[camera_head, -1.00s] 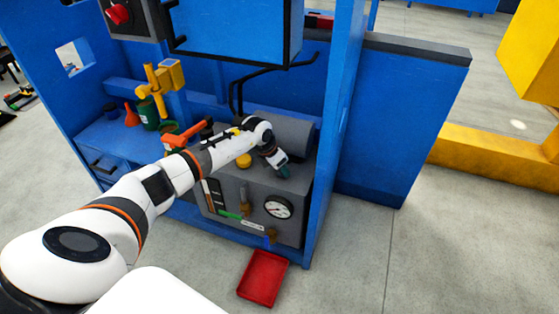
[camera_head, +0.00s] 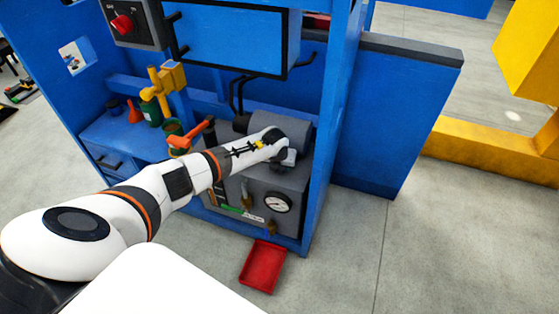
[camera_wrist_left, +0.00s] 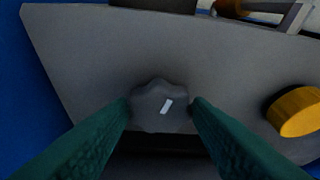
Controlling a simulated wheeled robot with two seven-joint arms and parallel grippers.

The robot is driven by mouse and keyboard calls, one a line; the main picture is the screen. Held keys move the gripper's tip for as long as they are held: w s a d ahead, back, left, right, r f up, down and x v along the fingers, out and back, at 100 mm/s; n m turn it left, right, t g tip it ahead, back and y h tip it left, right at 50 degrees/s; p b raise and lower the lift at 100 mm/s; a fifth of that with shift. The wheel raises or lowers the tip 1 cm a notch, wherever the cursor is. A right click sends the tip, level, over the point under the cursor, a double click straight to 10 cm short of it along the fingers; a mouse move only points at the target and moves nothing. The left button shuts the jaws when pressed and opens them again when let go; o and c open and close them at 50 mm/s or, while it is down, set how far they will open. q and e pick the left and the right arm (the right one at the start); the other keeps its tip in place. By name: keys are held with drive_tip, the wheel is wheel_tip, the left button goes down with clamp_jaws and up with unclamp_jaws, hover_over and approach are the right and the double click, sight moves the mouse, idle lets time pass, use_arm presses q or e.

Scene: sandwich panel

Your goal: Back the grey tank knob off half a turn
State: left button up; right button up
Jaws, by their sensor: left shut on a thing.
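The grey tank knob (camera_wrist_left: 158,106), with a lobed rim and a slanted white mark, stands on the grey tank unit (camera_wrist_left: 150,50) in the left wrist view. My left gripper (camera_wrist_left: 161,103) has one green finger on each side of it and is shut on it. In the head view my left wrist reaches over the top of the tank unit (camera_head: 247,178), and the fingertips and grey knob are hidden there. My right gripper is not in view.
A yellow knob (camera_wrist_left: 297,111) sits to the right of the grey knob. A gauge (camera_head: 277,202) is on the unit's front. An orange-red handle (camera_head: 190,137) is left of my wrist. A blue post (camera_head: 330,130) stands close on the right. A red tray (camera_head: 263,266) lies on the floor.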

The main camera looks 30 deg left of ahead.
use_arm(q)
drive_tip(key=shift+n, duration=0.7)
drive_tip(key=shift+w+n+g+y, duration=0.1)
drive_tip(key=shift+n+g+y, duration=0.2)
drive_tip(key=shift+n+y, duration=0.35)
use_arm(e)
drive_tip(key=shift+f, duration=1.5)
use_arm(q)
drive_tip(key=shift+n+p, duration=0.3)
drive_tip(key=shift+n, duration=0.05)
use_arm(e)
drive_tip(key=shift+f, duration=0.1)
use_arm(q)
drive_tip(key=o, duration=1)
drive_tip(key=shift+d, duration=0.1)
drive_tip(key=shift+r, duration=0.15)
drive_tip(key=p+v, duration=0.3)
drive_tip(key=v, duration=0.8)
drive_tip(key=shift+r+p, duration=0.3)
drive_tip(key=shift+r, duration=0.05)
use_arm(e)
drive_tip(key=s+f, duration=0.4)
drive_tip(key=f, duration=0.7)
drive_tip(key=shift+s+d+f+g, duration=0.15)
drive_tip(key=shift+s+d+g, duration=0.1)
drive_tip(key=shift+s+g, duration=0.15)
